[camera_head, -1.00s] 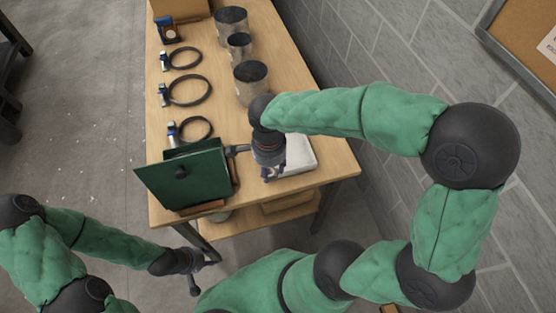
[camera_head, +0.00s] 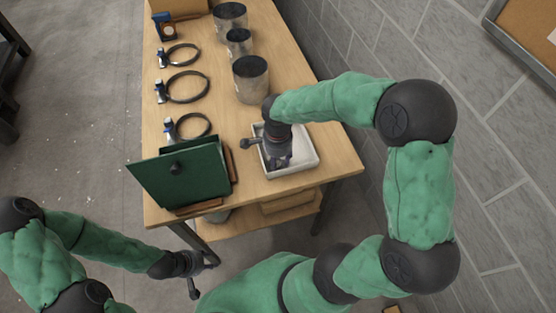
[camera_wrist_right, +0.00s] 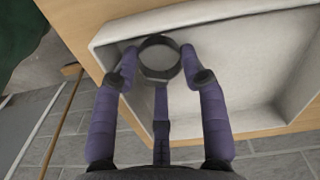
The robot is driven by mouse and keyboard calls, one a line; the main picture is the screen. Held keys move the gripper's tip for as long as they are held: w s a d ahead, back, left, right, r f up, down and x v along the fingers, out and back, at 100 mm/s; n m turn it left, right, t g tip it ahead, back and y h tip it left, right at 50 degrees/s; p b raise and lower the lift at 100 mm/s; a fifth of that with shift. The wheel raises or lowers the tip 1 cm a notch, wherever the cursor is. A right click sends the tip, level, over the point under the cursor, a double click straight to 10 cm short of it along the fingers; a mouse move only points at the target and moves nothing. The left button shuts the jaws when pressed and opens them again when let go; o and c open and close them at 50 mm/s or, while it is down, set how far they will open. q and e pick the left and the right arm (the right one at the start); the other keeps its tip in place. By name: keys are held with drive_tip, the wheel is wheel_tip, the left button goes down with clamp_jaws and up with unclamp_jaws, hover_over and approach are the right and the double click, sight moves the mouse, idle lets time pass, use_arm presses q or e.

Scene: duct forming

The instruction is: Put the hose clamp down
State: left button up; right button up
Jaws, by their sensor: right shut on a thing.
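My right gripper (camera_head: 278,162) is over the white tray (camera_head: 312,158) near the table's front right corner. In the right wrist view its fingers (camera_wrist_right: 160,78) are closed around a small dark ring, the hose clamp (camera_wrist_right: 159,42). The clamp is over or inside the tray (camera_wrist_right: 235,50), near one wall; I cannot tell whether it touches the floor of the tray. In the head view the gripper hides the clamp. My left gripper (camera_head: 192,265) is low at the left, off the table and away from the clamp; its fingers are too small to read.
Several dark ring clamps, such as the large one (camera_head: 188,87), lie along the table's left side. Metal duct pieces (camera_head: 251,82) stand at the right. A green panel (camera_head: 182,172) stands left of the tray. A grey wall (camera_head: 340,60) runs along the right.

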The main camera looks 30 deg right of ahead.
sight(278, 162)
drive_tip(key=shift+f, duration=0.15)
drive_tip(key=o, duration=0.7)
drive_tip(key=shift+c, duration=0.2)
drive_tip(key=shift+r, duration=0.2)
wheel_tip(278, 162, up, 12)
drive_tip(key=p, duration=0.3)
